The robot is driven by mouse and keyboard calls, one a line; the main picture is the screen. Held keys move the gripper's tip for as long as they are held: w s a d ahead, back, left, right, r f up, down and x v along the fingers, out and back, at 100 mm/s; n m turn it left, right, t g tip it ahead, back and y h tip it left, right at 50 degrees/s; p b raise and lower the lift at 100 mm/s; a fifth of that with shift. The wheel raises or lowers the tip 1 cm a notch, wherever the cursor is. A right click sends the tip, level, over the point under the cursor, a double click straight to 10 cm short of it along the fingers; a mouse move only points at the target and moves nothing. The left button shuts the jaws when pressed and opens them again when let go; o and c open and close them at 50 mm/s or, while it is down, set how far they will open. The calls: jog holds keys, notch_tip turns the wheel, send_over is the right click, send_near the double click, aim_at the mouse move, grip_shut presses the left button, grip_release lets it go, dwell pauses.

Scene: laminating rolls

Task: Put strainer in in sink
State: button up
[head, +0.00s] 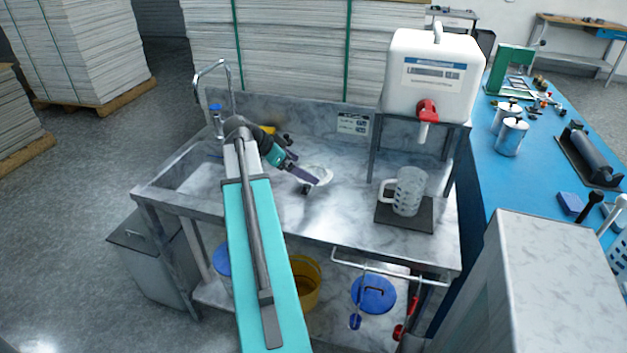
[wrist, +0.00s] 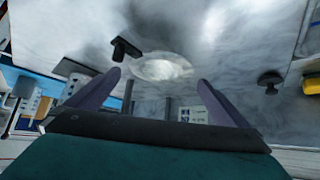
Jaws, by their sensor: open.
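A pale, shallow round piece that looks like the strainer (head: 324,174) lies on the marbled counter, right of the sink. It also shows in the wrist view (wrist: 162,68), in the gap between my finger tips. My gripper (head: 308,169) is open and empty just above its near left side. The wrist view shows both purple fingers (wrist: 159,78) spread apart, with nothing between the pads; I cannot tell whether they touch the piece. The sink basin (head: 203,177) is at the counter's left end, partly hidden by my arm.
A small black part (wrist: 125,48) lies beside the pale piece. A yellow item (head: 268,129) and black knob (wrist: 270,79) are near the backsplash. A tap (head: 230,80) rises behind the sink. A clear mug (head: 408,190) stands on a dark mat to the right, before a white canister (head: 433,75).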

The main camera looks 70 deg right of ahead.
aim_at(315, 173)
jog(key=shift+p+x, duration=0.75)
jog(key=shift+x, duration=1.85)
jog(key=shift+w+d, duration=0.1)
jog(key=shift+r, duration=0.1)
jog(key=c, duration=0.9)
jog(key=shift+r, duration=0.15)
jog(key=shift+r+b, duration=0.5)
jog(key=shift+r, duration=1.1)
jog(key=w+a+b, duration=0.1)
jog(key=a, duration=0.4)
jog(key=w+a+r+b, duration=0.1)
jog(key=w+a, duration=0.1)
jog(key=a, duration=0.3)
jog(key=w+a+b, duration=0.1)
jog(key=a, duration=0.4)
jog(key=shift+w+a+r, duration=0.2)
jog(key=shift+a+r, duration=0.05)
